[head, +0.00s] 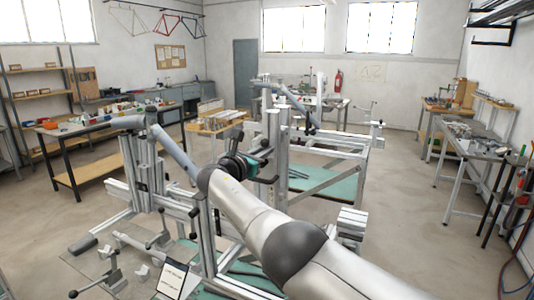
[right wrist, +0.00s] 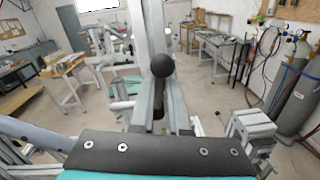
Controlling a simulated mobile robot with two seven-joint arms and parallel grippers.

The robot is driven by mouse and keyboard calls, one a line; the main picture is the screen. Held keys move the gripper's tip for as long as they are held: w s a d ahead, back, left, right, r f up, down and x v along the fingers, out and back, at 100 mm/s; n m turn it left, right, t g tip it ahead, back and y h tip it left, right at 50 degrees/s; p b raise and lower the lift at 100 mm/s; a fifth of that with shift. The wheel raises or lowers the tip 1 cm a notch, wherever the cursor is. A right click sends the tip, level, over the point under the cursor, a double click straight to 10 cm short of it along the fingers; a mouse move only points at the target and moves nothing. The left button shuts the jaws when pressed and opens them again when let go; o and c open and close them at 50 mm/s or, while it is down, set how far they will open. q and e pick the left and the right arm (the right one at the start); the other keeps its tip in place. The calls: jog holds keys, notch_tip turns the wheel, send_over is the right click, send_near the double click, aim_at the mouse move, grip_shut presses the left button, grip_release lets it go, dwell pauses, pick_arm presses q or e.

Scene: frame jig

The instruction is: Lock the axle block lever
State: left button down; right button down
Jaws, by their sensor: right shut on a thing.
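The jig (head: 284,150) of silver aluminium profiles stands in the middle of the head view, with grey-blue tubes on it. My right arm reaches in from the lower right, and my right gripper (head: 262,160) is at the jig's middle upright. In the right wrist view my right gripper (right wrist: 160,112) is shut on the axle block lever, whose black ball knob (right wrist: 162,66) shows between the fingers. The lever's lower part and the axle block are mostly hidden by the gripper. My left gripper is not in view.
Other black-knobbed levers show on the jig's left side, one low at the front (head: 74,293). A workbench with parts (head: 90,125) stands at the left, and another bench (head: 470,145) at the right. Bare floor (head: 410,230) lies right of the jig.

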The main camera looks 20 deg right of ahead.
jog(key=shift+w+a+n+b, duration=0.15)
jog(key=shift+n+b, duration=0.05)
jog(key=shift+n, duration=0.35)
jog(key=shift+w+a+n+b, duration=0.15)
jog(key=shift+n+b, duration=0.05)
jog(key=shift+n, duration=0.35)
jog(key=c, duration=0.9)
grip_release()
jog(key=shift+w, duration=0.1)
jog(key=p+v, duration=0.3)
jog(key=v, duration=1.2)
jog(key=shift+p, duration=0.35)
